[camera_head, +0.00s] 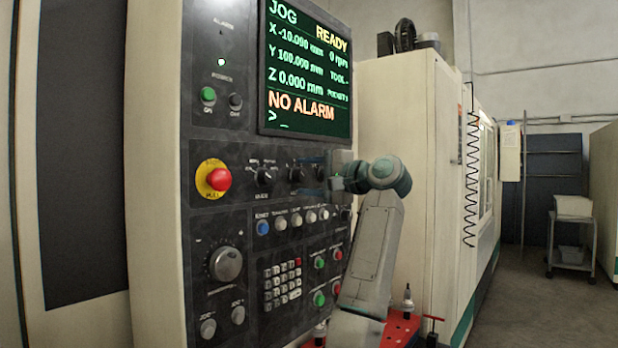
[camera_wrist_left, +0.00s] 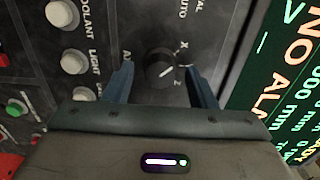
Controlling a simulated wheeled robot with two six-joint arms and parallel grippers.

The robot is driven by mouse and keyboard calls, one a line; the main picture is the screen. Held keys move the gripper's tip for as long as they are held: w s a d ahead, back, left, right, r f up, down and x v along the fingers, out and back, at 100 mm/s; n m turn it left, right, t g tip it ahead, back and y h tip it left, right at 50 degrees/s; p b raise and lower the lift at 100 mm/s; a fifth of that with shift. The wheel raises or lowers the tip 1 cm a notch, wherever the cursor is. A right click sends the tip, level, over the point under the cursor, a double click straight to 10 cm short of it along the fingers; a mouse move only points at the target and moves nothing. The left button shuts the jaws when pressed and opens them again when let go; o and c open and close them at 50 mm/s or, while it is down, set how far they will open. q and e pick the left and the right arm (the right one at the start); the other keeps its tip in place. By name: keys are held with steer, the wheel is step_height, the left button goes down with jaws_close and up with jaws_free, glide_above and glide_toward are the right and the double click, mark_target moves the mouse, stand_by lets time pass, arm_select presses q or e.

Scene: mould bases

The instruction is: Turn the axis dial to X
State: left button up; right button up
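The axis dial (camera_wrist_left: 160,68) is a round black knob on the dark control panel in the left wrist view. The letters X and Z are printed beside it. A pale mark on the knob points to the upper right, toward the lettered side; I cannot tell exactly which letter it meets. My left gripper (camera_wrist_left: 160,75) is open, with one blue-grey finger on each side of the knob and gaps showing. In the head view my left gripper (camera_head: 326,176) is at the panel's right part, in the row of knobs. My right gripper is not in view.
The panel (camera_head: 222,130) carries a screen (camera_head: 310,70) reading JOG, READY and NO ALARM. A red emergency stop (camera_head: 218,179), a mode knob (camera_head: 264,176), push buttons and a large handwheel (camera_head: 226,263) surround the work area. A red surface (camera_head: 402,328) holds tool holders.

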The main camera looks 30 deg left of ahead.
arm_select(q)
steer(key=shift+d+f, duration=0.1)
steer(key=shift+d, duration=0.35)
steer(key=d+b, duration=0.2)
steer(key=d, duration=0.8)
steer(key=shift+s+b, duration=0.3)
steer(key=shift+s, duration=0.1)
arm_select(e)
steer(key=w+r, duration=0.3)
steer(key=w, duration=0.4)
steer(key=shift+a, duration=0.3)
arm_select(q)
steer(key=shift+a, duration=0.1)
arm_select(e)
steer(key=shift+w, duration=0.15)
